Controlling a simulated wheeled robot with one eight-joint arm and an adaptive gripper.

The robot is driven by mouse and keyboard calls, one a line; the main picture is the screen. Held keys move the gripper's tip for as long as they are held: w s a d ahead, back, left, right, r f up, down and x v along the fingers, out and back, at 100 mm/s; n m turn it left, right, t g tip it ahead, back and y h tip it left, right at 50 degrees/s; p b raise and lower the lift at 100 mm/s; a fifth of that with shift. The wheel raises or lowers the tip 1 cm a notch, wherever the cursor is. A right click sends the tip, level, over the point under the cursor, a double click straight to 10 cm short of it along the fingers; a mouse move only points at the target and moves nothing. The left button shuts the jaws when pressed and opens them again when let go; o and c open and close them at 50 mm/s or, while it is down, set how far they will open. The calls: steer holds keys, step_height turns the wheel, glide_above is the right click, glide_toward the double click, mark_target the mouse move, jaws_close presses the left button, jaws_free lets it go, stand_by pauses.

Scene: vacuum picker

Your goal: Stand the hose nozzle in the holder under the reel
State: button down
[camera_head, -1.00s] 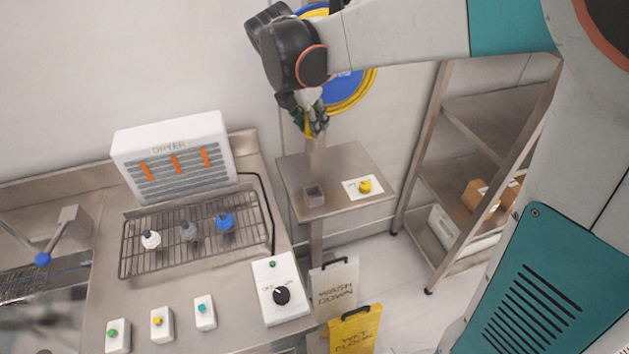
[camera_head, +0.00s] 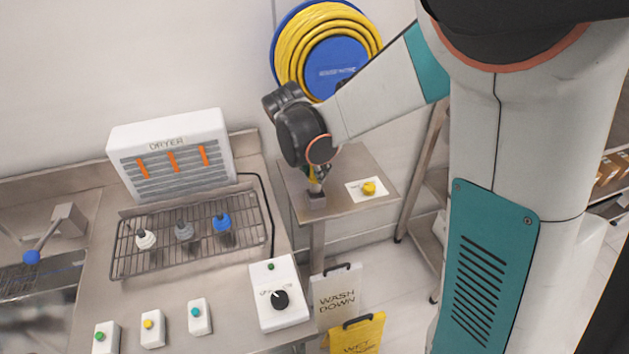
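The hose reel (camera_head: 338,70), blue with coiled yellow hose, hangs on the wall. The holder (camera_head: 316,202) is a small grey square cup on the metal side shelf below the reel. My gripper (camera_head: 318,178) points down right above the holder. My wrist hides much of the nozzle and the back of the shelf.
A yellow knob on a white plate (camera_head: 356,195) lies right of the holder on the shelf (camera_head: 345,165). The dryer (camera_head: 172,155) and a rack (camera_head: 135,262) with several nozzle-like pieces stand left. A switch box (camera_head: 278,295) sits front left. Floor signs (camera_head: 336,290) stand below.

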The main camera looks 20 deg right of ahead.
mark_target(316, 181)
step_height(316, 181, down, 4)
steer(key=shift+f+b, duration=0.2)
steer(key=shift+b, duration=0.4)
steer(key=shift+r, duration=0.1)
steer(key=c, duration=1.3)
jaws_free()
steer(key=p+v, duration=0.3)
steer(key=v, duration=0.9)
steer(key=shift+d, duration=0.1)
